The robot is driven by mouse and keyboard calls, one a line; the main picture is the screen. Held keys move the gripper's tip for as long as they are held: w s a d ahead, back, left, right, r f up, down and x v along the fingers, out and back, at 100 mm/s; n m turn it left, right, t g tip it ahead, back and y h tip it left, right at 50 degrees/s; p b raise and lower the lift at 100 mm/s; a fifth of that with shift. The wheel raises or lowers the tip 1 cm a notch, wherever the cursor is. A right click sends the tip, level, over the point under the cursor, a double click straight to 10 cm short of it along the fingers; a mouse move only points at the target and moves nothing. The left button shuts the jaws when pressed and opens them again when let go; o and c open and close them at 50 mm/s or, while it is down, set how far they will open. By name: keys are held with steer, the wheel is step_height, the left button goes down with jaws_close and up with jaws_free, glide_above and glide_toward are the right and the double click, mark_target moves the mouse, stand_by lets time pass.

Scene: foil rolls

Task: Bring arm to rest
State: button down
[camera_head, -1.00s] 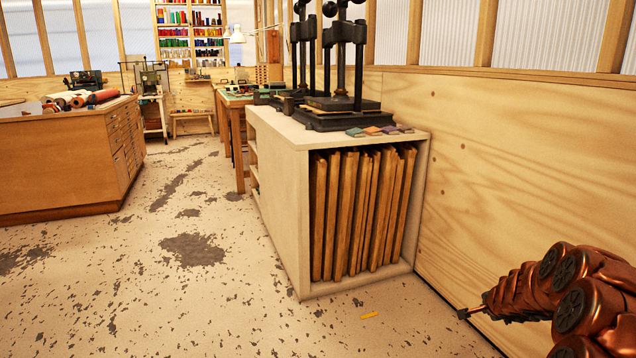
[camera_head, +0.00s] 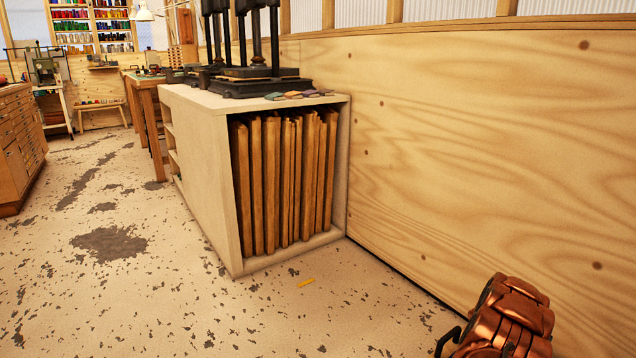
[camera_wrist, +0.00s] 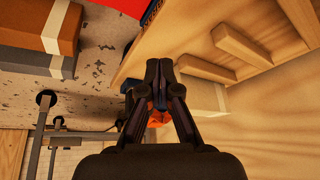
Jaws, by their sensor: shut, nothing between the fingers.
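My gripper (camera_wrist: 160,68) shows in the wrist view with its two dark fingers together and nothing between them. It is clear of any surface I can make out. In the head view, part of my copper-coloured arm is at the bottom right, low in front of the plywood wall (camera_head: 470,150). My fingers cannot be made out in that view.
A pale cabinet (camera_head: 203,170) holding upright wooden boards (camera_head: 285,185) stands along the wall, with black presses (camera_head: 250,80) on top. The speckled floor (camera_head: 130,290) at the left is open. A drawer cabinet (camera_head: 20,140) stands far left.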

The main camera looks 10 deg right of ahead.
steer(key=shift+m+g, duration=0.3)
steer(key=shift+g, duration=0.2)
steer(key=shift+s+f+b, duration=0.4)
steer(key=shift+f+b, duration=0.15)
steer(key=shift+f, duration=0.6)
steer(key=shift+s+f+b, duration=0.45)
steer(key=shift+f+b, duration=0.1)
steer(key=shift+f, duration=0.6)
steer(key=shift+s+f+b, duration=0.4)
steer(key=shift+f+b, duration=0.15)
steer(key=shift+f, duration=1.6)
steer(key=shift+f+b, duration=0.55)
steer(key=shift+f, duration=0.5)
steer(key=shift+r, duration=0.15)
steer(key=shift+r+p, duration=1.05)
steer(key=shift+r, duration=2.3)
steer(key=shift+w, duration=0.1)
